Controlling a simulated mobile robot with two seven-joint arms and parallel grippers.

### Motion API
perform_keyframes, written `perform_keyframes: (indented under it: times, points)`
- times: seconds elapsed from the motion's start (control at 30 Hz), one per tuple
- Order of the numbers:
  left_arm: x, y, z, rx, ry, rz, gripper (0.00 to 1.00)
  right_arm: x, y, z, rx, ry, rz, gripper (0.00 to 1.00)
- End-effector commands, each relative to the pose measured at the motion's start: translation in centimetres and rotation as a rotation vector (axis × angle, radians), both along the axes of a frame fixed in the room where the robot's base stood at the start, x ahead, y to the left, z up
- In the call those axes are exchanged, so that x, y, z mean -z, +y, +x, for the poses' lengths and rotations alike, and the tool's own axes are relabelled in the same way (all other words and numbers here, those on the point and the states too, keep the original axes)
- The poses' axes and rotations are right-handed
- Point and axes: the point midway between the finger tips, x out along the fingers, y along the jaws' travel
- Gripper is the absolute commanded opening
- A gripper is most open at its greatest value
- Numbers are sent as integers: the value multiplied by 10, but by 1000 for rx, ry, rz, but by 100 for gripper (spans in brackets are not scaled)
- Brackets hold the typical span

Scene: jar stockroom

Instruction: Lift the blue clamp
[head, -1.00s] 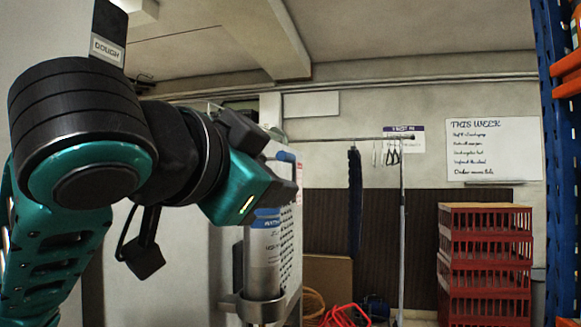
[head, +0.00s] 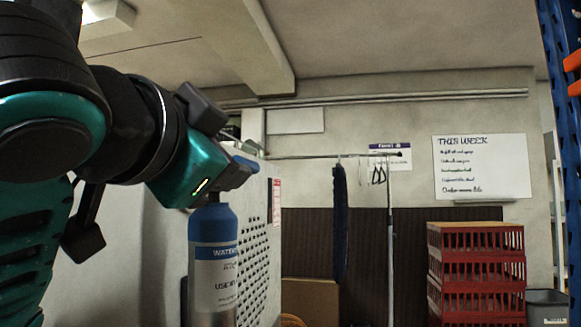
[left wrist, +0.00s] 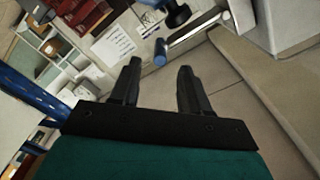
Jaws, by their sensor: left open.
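My left gripper (head: 222,140) is raised at the left of the head view, with its fingers apart. A small blue piece (head: 245,161) shows just beyond the lower finger, beside the perforated panel. It is partly hidden, and I cannot tell whether it is the blue clamp. No other clamp can be made out. My right gripper is not in view.
A grey cylinder with a blue top (head: 214,282) stands below my left gripper, in front of a perforated panel (head: 254,260). Red crates (head: 476,270) are stacked at right, near a blue rack upright (head: 560,120). A clothes rail (head: 391,240) stands behind.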

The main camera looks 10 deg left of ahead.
Motion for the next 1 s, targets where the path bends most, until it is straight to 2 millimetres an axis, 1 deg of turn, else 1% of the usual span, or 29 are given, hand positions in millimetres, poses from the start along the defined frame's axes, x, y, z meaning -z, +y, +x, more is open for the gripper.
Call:
perform_keyframes:
  times: [0.03,0.2,0.3,0.43,0.6,0.87,1.0]
  points:
    - [1,1,14,-7,6,-1,46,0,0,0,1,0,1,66]
    - [1,1,50,-8,4,1,46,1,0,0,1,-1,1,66]
    - [1,0,68,-7,3,0,46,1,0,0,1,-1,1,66]
    - [0,-1,85,-6,1,0,46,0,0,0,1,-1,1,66]
    - [0,-2,95,-6,0,0,46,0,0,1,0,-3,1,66]
    - [0,-2,96,-4,-1,1,46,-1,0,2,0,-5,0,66]
    - [0,-2,96,-4,-1,1,34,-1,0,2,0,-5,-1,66]
